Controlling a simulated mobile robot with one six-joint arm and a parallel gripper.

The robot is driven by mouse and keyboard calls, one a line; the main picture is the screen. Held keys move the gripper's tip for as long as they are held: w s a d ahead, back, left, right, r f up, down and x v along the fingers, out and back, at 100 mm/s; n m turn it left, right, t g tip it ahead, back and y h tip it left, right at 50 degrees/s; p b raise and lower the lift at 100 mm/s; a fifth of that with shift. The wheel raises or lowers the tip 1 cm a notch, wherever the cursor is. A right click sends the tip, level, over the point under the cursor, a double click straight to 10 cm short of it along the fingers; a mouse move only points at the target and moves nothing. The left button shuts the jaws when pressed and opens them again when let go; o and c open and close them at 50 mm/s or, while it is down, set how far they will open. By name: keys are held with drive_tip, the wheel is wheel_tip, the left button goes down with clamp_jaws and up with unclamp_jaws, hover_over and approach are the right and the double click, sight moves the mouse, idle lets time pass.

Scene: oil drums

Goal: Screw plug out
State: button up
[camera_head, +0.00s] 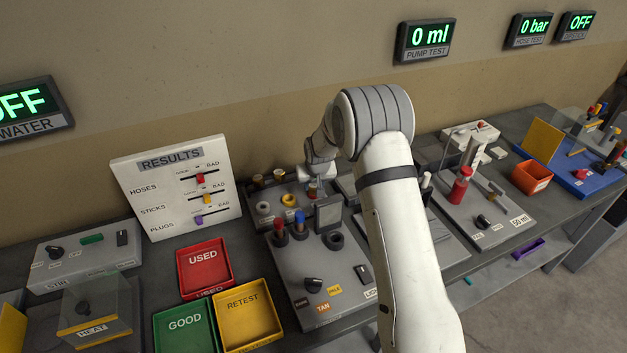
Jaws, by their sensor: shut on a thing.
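My white arm reaches over the bench to the grey plug board (262,223) at the back. My gripper (315,186) points down at the board's right part, behind a small dark upright panel (328,213). It is shut on a small brownish plug (314,193). The plug is mostly hidden by the fingers, and I cannot tell whether it is still seated. Two brass-coloured plugs (258,180) (279,174) stand at the board's back left. A yellow ring (289,200) lies on the board.
Red (228,282), green (207,325) and yellow (273,312) trays stand at left, below the RESULTS board (168,203). A red-capped cylinder (461,186) stands right of my arm.

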idle(0.3)
drive_tip(key=shift+n, duration=0.5)
drive_tip(key=shift+w+f+n+y+b, duration=0.1)
drive_tip(key=shift+f+n+y+b, duration=0.2)
drive_tip(key=shift+b, duration=0.3)
drive_tip(key=shift+d+f+n+y+b, duration=0.15)
drive_tip(key=shift+n+y+b, duration=0.15)
drive_tip(key=shift+n+b, duration=0.7)
drive_tip(key=n+b, duration=0.1)
drive_tip(key=b, duration=0.3)
drive_tip(key=shift+g+y+b, duration=0.3)
drive_tip(key=shift+b, duration=0.1)
drive_tip(key=shift+n+b, duration=0.45)
drive_tip(key=shift+n, duration=0.15)
drive_tip(key=shift+r+n+g, duration=0.3)
drive_tip(key=shift+r, duration=0.05)
